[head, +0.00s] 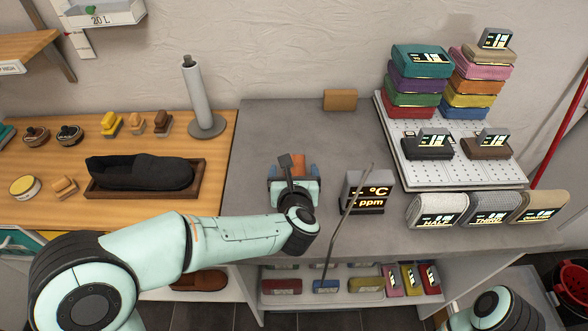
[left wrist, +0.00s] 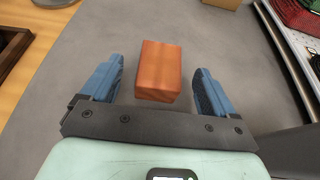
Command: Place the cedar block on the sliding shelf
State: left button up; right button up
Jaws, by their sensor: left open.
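The cedar block (left wrist: 158,72), an orange-brown block, lies on the grey counter between the two blue fingers of my left gripper (left wrist: 160,68) in the left wrist view. The fingers are open, with a gap on each side of the block. In the head view the block (head: 298,162) shows partly behind my left gripper (head: 292,170). I cannot tell for sure which shelf is the sliding one; a white shelf (head: 350,297) with coloured items sits under the counter's front edge. My right gripper is out of view.
A tan block (head: 340,100) lies by the wall. A black-and-grey display box (head: 366,192) stands right of my left gripper, beside a thin slanted rod. A white perforated stand (head: 455,172) holds stacked cloths. A dark tray (head: 196,180) is on the left.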

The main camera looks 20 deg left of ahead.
pick_arm(q)
jog(key=x, duration=0.4)
jog(key=shift+w+f, duration=0.15)
jog(key=shift+w, duration=0.1)
jog(key=c, duration=1.1)
